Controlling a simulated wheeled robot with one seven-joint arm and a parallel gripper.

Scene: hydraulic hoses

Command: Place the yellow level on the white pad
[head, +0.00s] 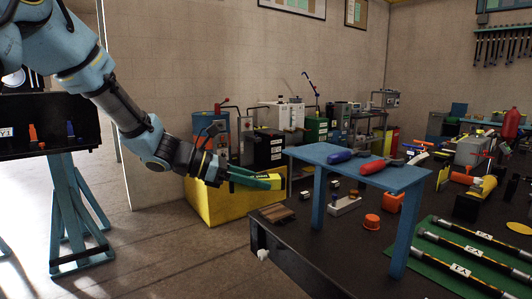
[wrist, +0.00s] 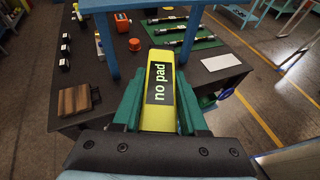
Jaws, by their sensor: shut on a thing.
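The yellow level (wrist: 161,112) is in my gripper (wrist: 160,92), between its two green fingers. Its dark display faces the wrist camera and reads "no pad" in green. In the head view my gripper (head: 258,179) is at the left of the dark table, above its edge region, in front of a yellow bin. The level is hard to tell from that bin there. A flat white pad (wrist: 220,61) lies on the dark table, right of and beyond the level in the wrist view. The level is apart from it. I cannot make out the pad in the head view.
A blue raised stand (head: 360,168) on the table (head: 300,262) holds blue and red-handled tools, close to my gripper. A green mat (head: 432,270) with black hoses lies to the right. An orange cap (head: 372,222) and a wooden block (wrist: 75,99) are also on the table.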

